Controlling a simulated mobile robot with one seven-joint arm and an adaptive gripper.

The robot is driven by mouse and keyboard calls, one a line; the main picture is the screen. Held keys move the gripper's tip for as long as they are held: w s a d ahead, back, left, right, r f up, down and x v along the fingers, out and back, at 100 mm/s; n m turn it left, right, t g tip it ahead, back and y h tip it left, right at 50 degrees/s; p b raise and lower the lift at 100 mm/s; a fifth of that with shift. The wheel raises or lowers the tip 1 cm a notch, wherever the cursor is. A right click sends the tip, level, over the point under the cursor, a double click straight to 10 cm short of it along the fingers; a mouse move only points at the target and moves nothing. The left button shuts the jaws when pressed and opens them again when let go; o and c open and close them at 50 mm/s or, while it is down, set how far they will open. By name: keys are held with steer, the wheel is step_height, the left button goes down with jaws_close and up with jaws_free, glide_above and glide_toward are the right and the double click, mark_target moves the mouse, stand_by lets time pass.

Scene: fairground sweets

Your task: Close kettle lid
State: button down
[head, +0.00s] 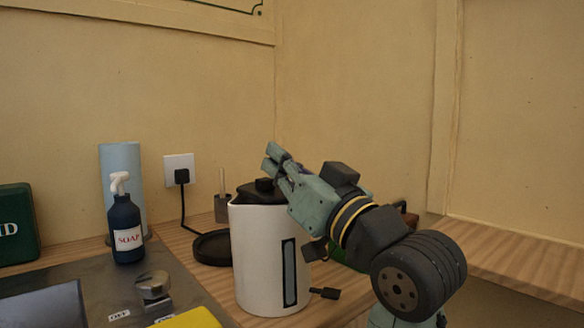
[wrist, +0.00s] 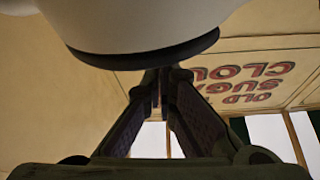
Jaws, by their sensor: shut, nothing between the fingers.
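The white kettle (head: 262,262) stands upright on the wooden counter, with a dark window strip down its side. Its black lid (head: 258,196) lies across the top and looks nearly level; I cannot tell whether it is fully seated. My gripper (head: 273,157) is just above and behind the lid, pointing up and left, shut and empty. My arm covers the kettle's right side and most of its handle. In the wrist view, the fingers (wrist: 165,75) meet beside the dark lid edge (wrist: 150,58) below the white kettle body (wrist: 140,22); contact is unclear.
A black round base (head: 212,248) with a cord to the wall socket (head: 179,168) is left of the kettle. A dark soap bottle (head: 126,235), blue roll (head: 121,160) and yellow item (head: 190,319) are further left. Counter at right (head: 505,255) is clear.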

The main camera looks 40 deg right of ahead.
steer(key=shift+a+f+b, duration=0.3)
steer(key=shift+f, duration=0.15)
steer(key=shift+f, duration=0.1)
stand_by(0.4)
